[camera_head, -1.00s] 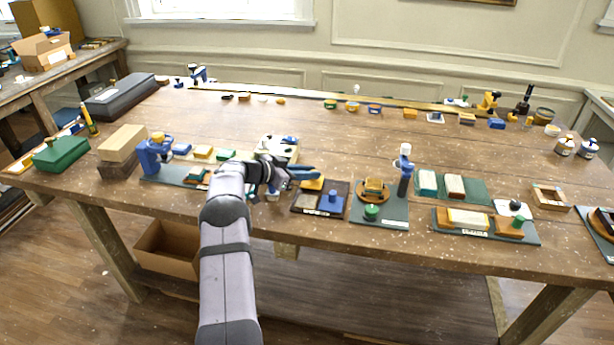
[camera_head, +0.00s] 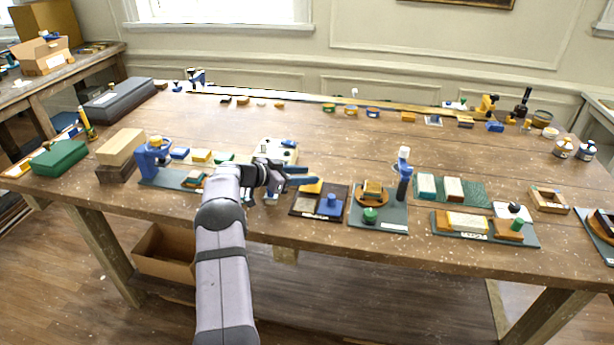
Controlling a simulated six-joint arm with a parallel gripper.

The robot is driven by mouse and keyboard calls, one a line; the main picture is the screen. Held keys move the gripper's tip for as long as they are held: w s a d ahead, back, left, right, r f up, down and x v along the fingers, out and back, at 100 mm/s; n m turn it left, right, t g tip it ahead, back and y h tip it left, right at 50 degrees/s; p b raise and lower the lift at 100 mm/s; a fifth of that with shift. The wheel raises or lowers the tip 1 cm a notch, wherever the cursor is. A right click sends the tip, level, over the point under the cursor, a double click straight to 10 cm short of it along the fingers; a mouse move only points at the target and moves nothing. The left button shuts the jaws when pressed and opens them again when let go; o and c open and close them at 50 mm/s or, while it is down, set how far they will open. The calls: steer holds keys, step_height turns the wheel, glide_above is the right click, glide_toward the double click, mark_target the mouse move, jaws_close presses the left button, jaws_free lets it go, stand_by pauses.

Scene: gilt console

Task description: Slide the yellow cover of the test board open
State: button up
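A pale cream board (camera_head: 283,153) with a blue piece and dark details on top lies just behind my gripper. Its front part is hidden by the gripper and wrist, and I see no yellow cover on its visible part. My gripper (camera_head: 304,177) has blue fingers that point right, with a gap between them; nothing shows held there. A yellow piece (camera_head: 314,188) lies beside the fingertips, at the back of a dark board (camera_head: 303,206) with a blue knob block (camera_head: 330,204). Whether the fingers touch the yellow piece cannot be told.
A green base with a blue clamp (camera_head: 152,158) stands left. To the right are a green board with a round brown fixture (camera_head: 374,193), a blue post (camera_head: 404,176) and more block boards. Small parts line the back. The table's middle behind the cream board is clear.

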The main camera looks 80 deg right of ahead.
steer(key=shift+b+v, duration=0.85)
steer(key=shift+v, duration=2.25)
